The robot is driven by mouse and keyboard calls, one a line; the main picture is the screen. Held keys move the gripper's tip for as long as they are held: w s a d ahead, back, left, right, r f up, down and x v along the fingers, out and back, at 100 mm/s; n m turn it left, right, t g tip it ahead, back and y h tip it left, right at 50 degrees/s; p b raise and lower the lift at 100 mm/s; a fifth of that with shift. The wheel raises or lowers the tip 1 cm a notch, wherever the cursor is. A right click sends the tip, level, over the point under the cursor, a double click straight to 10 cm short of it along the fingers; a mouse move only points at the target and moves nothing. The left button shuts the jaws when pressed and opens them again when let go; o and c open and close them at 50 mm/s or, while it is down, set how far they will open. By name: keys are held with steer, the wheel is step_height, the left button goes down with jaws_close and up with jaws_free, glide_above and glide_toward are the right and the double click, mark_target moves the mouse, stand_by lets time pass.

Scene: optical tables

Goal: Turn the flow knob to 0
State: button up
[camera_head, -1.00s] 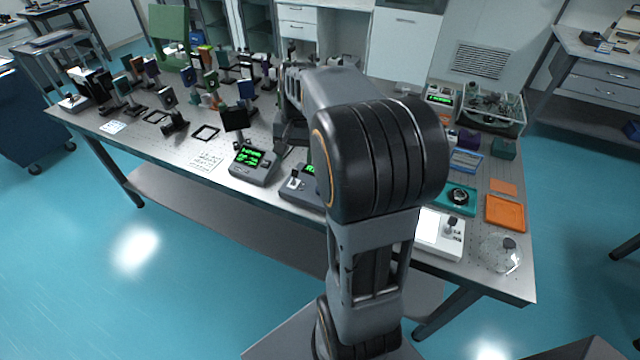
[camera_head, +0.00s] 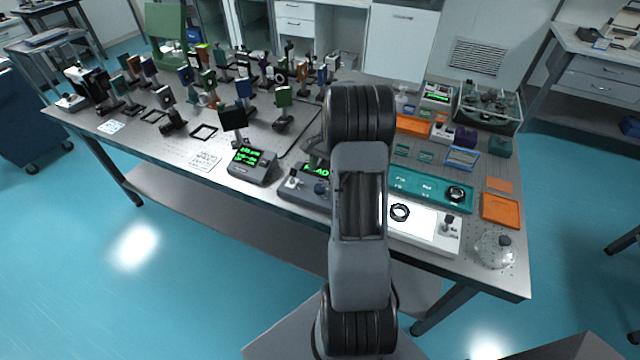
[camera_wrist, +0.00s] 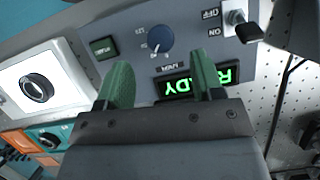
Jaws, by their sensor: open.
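A round blue knob (camera_wrist: 160,39) with a white pointer mark and a printed scale sits on a grey control panel (camera_wrist: 185,20) in the wrist view. The small labels are too small to read surely. My gripper (camera_wrist: 161,62) is open, with its two green fingers apart and nothing between them. The knob appears beyond the fingertips, between their lines; I cannot tell the gap in depth. In the head view the grey panel (camera_head: 298,195) is at the table's front edge, partly hidden by my arm.
The panel also bears a lit green display (camera_wrist: 195,82) and an ON/OFF toggle (camera_wrist: 240,25). A white device with a black ring (camera_wrist: 36,88) lies beside it. In the head view, a teal tray (camera_head: 425,197) and a glass dome (camera_head: 494,250) stand to the right.

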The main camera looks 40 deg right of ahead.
mark_target(319, 187)
steer(key=shift+x, duration=2.9)
steer(key=shift+w, duration=0.1)
steer(key=c, duration=0.9)
